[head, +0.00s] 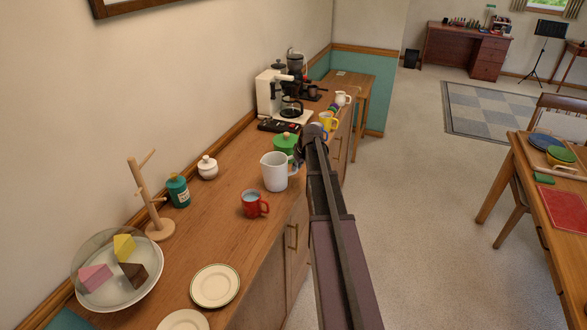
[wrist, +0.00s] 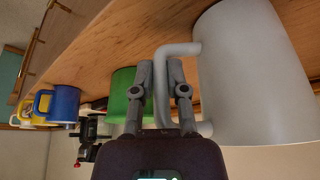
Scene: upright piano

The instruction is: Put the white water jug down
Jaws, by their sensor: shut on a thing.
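The white water jug (head: 275,172) is upright over the wooden counter, near its front edge. It also shows large on the right in the wrist view (wrist: 255,75), where the picture is upside down. My gripper (wrist: 161,75) is shut on the jug's handle, with a finger on either side of it. In the head view my arm mostly hides the gripper. I cannot tell whether the jug's base touches the counter or hangs just above it.
A red mug (head: 254,204) stands close in front of the jug, and a green container (head: 285,143) close behind. A yellow mug (head: 327,121) is farther back. Bare counter (head: 235,178) lies left of the jug.

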